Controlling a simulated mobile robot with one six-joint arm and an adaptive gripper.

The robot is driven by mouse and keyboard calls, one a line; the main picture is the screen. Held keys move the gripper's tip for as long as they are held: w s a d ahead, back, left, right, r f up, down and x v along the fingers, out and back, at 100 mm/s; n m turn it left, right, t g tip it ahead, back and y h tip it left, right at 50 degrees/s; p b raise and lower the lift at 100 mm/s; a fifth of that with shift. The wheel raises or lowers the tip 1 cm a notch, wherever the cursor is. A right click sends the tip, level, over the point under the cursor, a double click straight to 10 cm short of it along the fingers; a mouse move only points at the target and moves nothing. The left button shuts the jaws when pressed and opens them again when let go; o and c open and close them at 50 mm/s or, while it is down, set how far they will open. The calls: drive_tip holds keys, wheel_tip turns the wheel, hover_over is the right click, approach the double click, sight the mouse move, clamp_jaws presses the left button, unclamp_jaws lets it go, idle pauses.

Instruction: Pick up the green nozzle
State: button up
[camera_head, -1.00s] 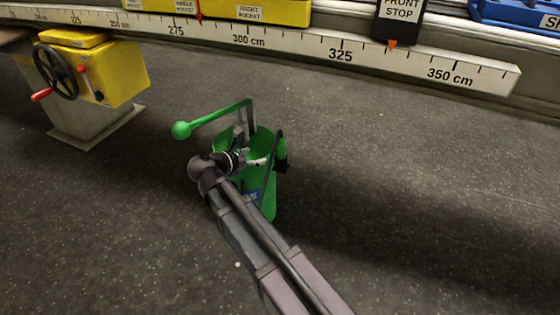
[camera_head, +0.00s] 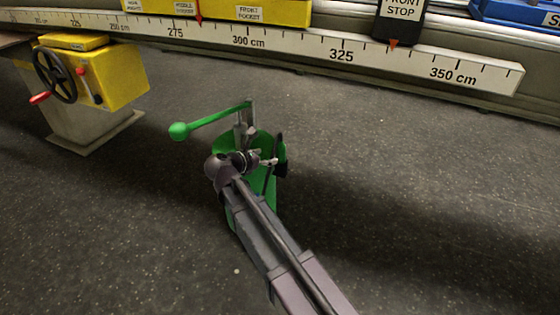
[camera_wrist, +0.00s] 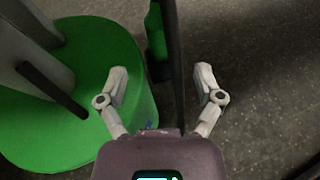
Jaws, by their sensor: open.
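The green nozzle (camera_wrist: 155,36) hangs upright beside a black rod or hose (camera_wrist: 169,60) on the right side of the green pump can (camera_head: 262,185). In the wrist view it lies just beyond my fingertips, slightly left of the middle. My gripper (camera_wrist: 160,76) is open, with one finger on each side of the black rod and nothing held. In the head view my gripper (camera_head: 268,161) is at the can's right side, close to the nozzle. My arm hides much of the can, and the nozzle shows only in part there.
The can's long green lever (camera_head: 215,119) reaches left above my wrist. A yellow machine box with a handwheel (camera_head: 100,75) stands at the left. A ruler rail (camera_head: 300,45) runs along the back. The floor to the right is clear.

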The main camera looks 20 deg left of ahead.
sight(278, 152)
drive_tip(key=shift+b+x, duration=0.3)
drive_tip(key=shift+x, duration=1.05)
drive_tip(key=shift+b+x, duration=0.9)
drive_tip(key=shift+x, duration=1.75)
drive_tip(key=shift+r, duration=0.1)
clamp_jaws()
